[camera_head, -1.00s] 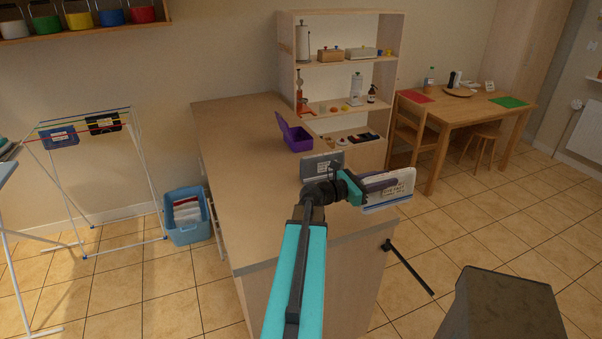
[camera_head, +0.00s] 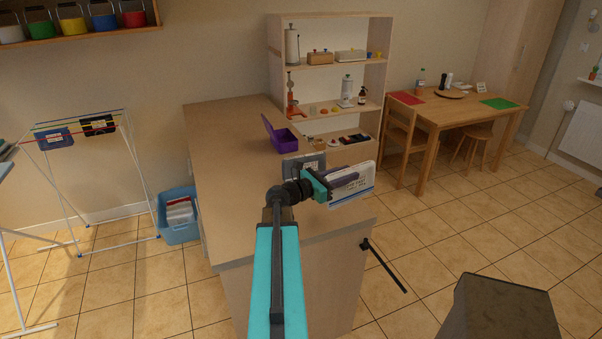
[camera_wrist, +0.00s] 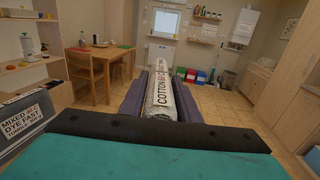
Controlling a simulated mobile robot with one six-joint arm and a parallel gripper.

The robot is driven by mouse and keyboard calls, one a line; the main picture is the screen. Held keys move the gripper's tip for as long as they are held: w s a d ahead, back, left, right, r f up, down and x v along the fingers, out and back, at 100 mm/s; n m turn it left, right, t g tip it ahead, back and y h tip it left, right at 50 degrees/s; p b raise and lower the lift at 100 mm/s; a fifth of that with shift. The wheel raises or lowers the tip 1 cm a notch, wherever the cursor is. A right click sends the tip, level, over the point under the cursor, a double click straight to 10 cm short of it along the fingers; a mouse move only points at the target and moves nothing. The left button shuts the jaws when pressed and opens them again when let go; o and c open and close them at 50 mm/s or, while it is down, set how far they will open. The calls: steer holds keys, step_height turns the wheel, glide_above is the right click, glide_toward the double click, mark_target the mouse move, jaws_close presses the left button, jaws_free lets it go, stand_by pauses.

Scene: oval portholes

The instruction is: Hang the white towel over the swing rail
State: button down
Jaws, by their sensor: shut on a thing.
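My gripper (camera_head: 338,182) is shut on a folded white towel (camera_head: 358,187) with a printed label. It holds the towel in the air by the near right end of the counter. In the wrist view the towel (camera_wrist: 160,93) lies between both fingers, and its label reads in part "COTTON 60 C". The black swing rail (camera_head: 385,267) sticks out from the counter's end panel, below and to the right of the towel. The towel and the rail are apart in the picture. The rail cannot be made out in the wrist view.
A grey labelled thing (camera_head: 292,170) is beside my gripper, above the counter (camera_head: 222,150). A purple open box (camera_head: 284,139) stands on the counter. A blue basket (camera_head: 180,232) and a drying rack (camera_head: 140,185) are at left.

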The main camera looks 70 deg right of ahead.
steer(key=w+a+f+n+t+h+b, duration=0.1)
steer(key=w+a+f+n+t, duration=0.3)
steer(key=w, duration=0.7)
steer(key=w+a+t+h+b, duration=0.1)
steer(key=w+a+t, duration=0.1)
steer(key=w+a, duration=0.75)
steer(key=w+a+f+n+t+h+b, duration=0.1)
steer(key=w+a+f+n+t+h, duration=0.15)
steer(key=w, duration=1.15)
steer(key=w+a+f+n+t+y+b, duration=0.1)
steer(key=w+a+f+n+t, duration=0.15)
steer(key=w+a, duration=0.7)
steer(key=w+a+f+n+t+b, duration=0.15)
steer(key=w+a+t, duration=0.35)
steer(key=a, duration=0.7)
steer(key=w+a+f+n+t+y+b, duration=0.1)
steer(key=w+a+f+n+t+y, duration=0.1)
steer(key=a, duration=1.5)
steer(key=w+a+f+n+t+y+b, duration=0.1)
steer(key=w+a+f+n+t+b, duration=0.1)
steer(key=a, duration=1.5)
steer(key=shift+a+f+n+t+y, duration=0.35)
steer(key=shift+n+t, duration=0.1)
steer(key=shift+t, duration=0.75)
steer(key=shift+w, duration=0.15)
